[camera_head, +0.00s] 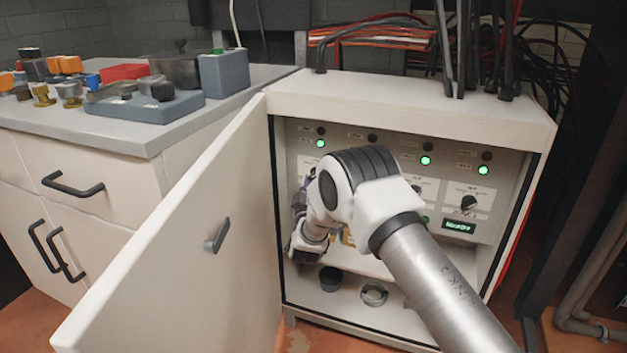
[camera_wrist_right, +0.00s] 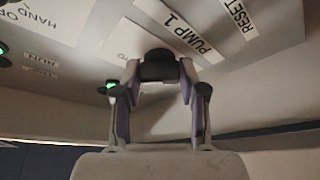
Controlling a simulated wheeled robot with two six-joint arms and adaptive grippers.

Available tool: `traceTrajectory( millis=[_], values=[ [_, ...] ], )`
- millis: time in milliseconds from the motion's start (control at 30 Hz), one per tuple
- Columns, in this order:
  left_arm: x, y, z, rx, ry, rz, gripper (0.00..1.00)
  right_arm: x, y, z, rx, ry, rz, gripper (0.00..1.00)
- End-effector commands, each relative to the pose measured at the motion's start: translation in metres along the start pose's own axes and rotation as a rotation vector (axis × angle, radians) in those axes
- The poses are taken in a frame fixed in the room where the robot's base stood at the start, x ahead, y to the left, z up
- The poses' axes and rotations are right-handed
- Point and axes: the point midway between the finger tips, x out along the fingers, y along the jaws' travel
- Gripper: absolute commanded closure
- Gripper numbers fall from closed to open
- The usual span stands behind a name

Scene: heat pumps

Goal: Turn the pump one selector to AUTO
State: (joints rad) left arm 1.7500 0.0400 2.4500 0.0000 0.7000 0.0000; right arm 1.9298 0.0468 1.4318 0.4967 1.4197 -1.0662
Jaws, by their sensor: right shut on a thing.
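The pump one selector, a black knob (camera_wrist_right: 158,64), shows in the right wrist view beside a white label (camera_wrist_right: 186,33) reading PUMP 1. My right gripper (camera_wrist_right: 159,76) has its two purple-padded fingers on either side of the knob and is shut on it. In the head view the right gripper (camera_head: 304,187) is at the left side of the open cabinet's panel, and my own arm and wrist hide most of it. The knob is hidden there, and I cannot read its setting. My left gripper is not in view.
The cabinet door (camera_head: 175,245) stands open at the left. Green lamps (camera_head: 426,160) glow on the panel, and another selector (camera_head: 468,203) is at the right. A black cup-like part (camera_head: 330,279) and a metal ring (camera_head: 374,294) lie on the cabinet floor. A counter (camera_head: 120,136) holds several parts.

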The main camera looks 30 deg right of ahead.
Motion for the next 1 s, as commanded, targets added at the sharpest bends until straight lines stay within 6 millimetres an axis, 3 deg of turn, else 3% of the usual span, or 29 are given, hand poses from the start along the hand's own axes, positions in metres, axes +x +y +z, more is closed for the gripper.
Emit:
traceTrajectory(
  millis=[333, 367, 400, 767, 867, 1000],
  values=[
    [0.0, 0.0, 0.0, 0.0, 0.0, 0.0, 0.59, -0.001, -0.001, 0.001, 0.003, -0.001, -0.001, 0.93],
    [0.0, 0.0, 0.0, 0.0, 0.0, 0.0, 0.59, -0.001, -0.001, 0.001, 0.003, -0.001, -0.001, 0.48],
    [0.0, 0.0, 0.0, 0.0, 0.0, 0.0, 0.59, -0.001, -0.001, 0.001, 0.003, -0.001, -0.001, 0.34],
    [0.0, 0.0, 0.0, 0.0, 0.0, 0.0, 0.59, -0.003, -0.001, 0.0, 0.002, 0.0, -0.001, 0.33],
    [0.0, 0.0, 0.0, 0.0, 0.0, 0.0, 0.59, -0.015, -0.001, 0.0, 0.0, -0.001, -0.003, 0.33],
    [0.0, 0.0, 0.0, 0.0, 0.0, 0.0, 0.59, -0.048, -0.001, -0.001, -0.001, 0.0, -0.005, 0.33]
  ],
)
